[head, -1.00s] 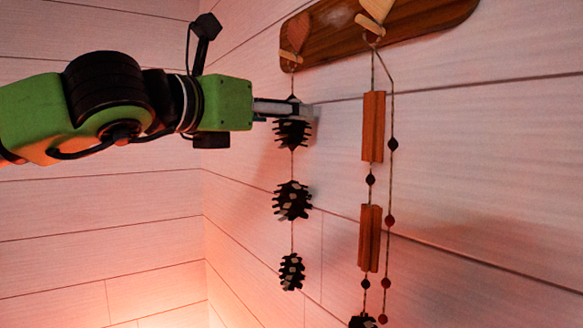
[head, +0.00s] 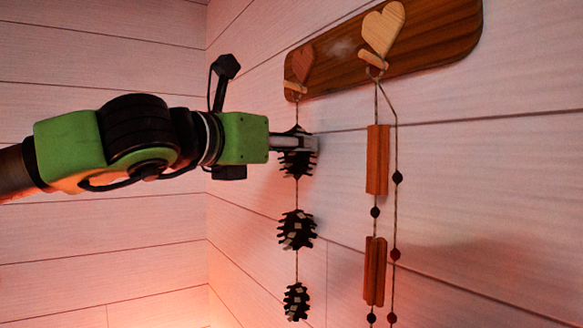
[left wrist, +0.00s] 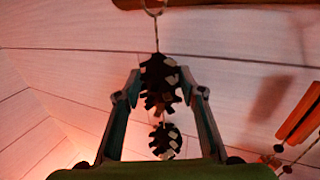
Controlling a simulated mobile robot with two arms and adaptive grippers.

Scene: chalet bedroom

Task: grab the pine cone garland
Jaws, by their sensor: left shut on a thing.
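The pine cone garland (head: 297,230) hangs by a string from the left peg of a wooden rack, with three dark cones in a column. My left gripper (head: 304,144) is at the top cone, its fingers level and reaching in from the left. In the left wrist view the gripper (left wrist: 160,88) has one finger on each side of the top cone (left wrist: 158,75), shut on it. A lower cone (left wrist: 165,140) hangs below, between the fingers. The garland's string runs up to a ring. My right gripper is in neither view.
The wooden rack (head: 430,42) with heart shapes is on the white plank wall. A second garland of orange wooden blocks (head: 377,160) and beads hangs close to the right. The wall corner is at left, with free room below my arm.

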